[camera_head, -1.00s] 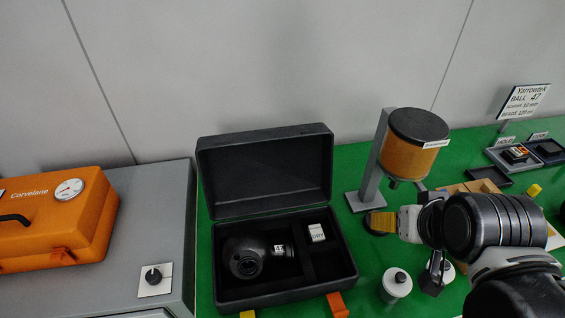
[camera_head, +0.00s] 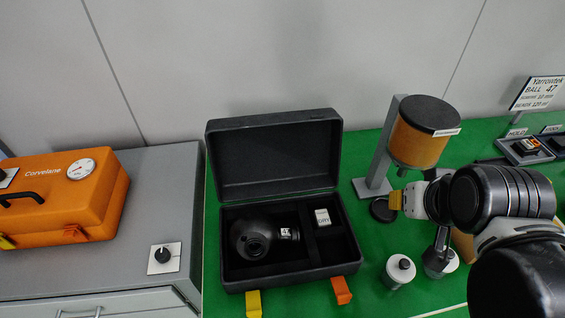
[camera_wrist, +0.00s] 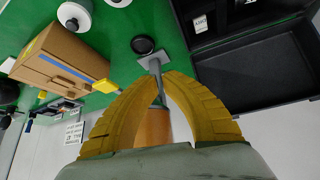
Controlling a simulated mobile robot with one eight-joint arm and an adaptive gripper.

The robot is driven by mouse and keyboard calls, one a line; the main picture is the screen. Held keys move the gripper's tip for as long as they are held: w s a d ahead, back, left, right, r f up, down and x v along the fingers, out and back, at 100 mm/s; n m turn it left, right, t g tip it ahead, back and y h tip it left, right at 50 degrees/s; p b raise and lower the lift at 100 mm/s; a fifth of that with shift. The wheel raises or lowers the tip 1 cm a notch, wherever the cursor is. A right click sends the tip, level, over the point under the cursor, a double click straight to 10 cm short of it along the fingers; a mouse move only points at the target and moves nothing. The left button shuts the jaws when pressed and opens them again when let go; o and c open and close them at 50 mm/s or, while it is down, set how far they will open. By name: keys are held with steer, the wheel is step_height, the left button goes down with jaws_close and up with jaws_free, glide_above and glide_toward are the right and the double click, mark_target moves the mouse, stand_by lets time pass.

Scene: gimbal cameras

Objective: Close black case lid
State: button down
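The black case (camera_head: 290,273) stands on the green surface with its lid (camera_head: 276,158) raised and leaning back, hinged at the rear. In its dark insert lie a black round device (camera_head: 250,240) and a small white labelled block (camera_head: 323,217). My gripper (camera_head: 395,200) is right of the case, apart from it and the lid. In the wrist view its yellow fingers (camera_wrist: 162,76) arch together with tips close and nothing held between them. The wrist view also shows part of the open case (camera_wrist: 255,78) at upper right.
An orange hopper (camera_head: 418,145) on a grey stand (camera_head: 377,165) rises behind my gripper. A black disc (camera_head: 382,210) and white-topped jars (camera_head: 399,271) are near it. Orange (camera_head: 341,290) and yellow (camera_head: 254,303) tabs show at the case front. An orange box (camera_head: 65,200) sits left.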

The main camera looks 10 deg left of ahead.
steer(key=w+a+r+g+p, duration=0.1)
steer(key=w+a+r+p, duration=0.3)
steer(key=w+r, duration=0.45)
steer(key=r+n+g+p, duration=0.2)
steer(key=p, duration=0.6)
glide_above(279, 113)
steer(key=w+d, duration=0.2)
steer(key=d, duration=0.6)
steer(key=w+a+f+n+g+p, duration=0.1)
steer(key=w+a+f+g+p, duration=0.15)
steer(key=w+a+f, duration=0.4)
steer(key=shift+t, duration=0.45)
steer(key=shift+s+a+f+b, duration=0.2)
steer(key=shift+s+a+f, duration=0.2)
steer(key=shift+f, duration=1)
steer(key=shift+s+a+f+b, duration=0.25)
steer(key=shift+s+a+f, duration=0.15)
steer(key=shift+f, duration=0.95)
steer(key=shift+s+a+f+b, duration=0.25)
steer(key=shift+s+f, duration=0.25)
steer(key=shift+f, duration=0.9)
